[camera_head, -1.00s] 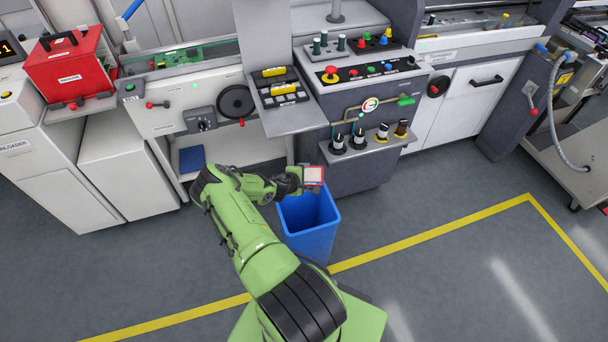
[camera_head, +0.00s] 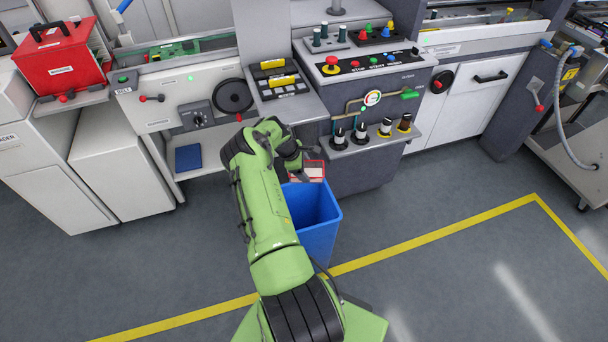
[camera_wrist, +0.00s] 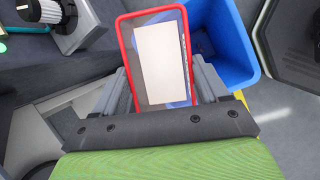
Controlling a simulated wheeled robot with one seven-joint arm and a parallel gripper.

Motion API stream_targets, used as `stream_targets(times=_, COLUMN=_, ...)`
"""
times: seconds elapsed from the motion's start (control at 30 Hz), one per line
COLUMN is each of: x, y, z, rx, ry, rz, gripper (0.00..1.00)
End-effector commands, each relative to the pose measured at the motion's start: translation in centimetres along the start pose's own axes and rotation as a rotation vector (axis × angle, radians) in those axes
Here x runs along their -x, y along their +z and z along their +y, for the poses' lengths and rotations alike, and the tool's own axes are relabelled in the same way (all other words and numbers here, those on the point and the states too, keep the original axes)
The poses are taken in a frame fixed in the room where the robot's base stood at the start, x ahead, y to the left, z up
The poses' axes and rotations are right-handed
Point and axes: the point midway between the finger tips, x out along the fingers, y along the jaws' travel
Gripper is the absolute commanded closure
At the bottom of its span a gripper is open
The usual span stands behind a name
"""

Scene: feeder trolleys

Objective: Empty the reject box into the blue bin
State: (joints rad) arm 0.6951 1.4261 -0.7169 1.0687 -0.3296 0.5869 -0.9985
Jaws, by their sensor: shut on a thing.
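The reject box, a small box with a red rim (camera_head: 323,170), is held by my gripper (camera_head: 300,172) above the back edge of the blue bin (camera_head: 316,232). In the wrist view my gripper (camera_wrist: 165,85) has a finger on each side of the box (camera_wrist: 124,45). A flat white piece shows within its red rim; I cannot tell whether it lies loose inside. The bin (camera_wrist: 238,45) shows behind and to the right of the box there. The bin stands upright on the floor with its top open.
A grey machine cabinet with a control panel (camera_head: 370,70) stands right behind the bin. A shelf with dark knobs (camera_head: 361,134) juts out beside it. A blue book-like item (camera_head: 188,158) lies on a low shelf at left. Floor (camera_head: 420,200) is clear to the right.

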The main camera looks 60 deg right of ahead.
Motion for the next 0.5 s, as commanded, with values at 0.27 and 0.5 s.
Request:
stream_targets(times=0.27, x=-0.84, y=-0.25, z=0.27, rx=0.038, ry=-0.097, rz=0.000, gripper=0.75)
stream_targets(times=0.5, x=-1.09, y=-0.50, z=0.44, rx=0.069, ry=-0.172, rz=0.003, gripper=0.75)
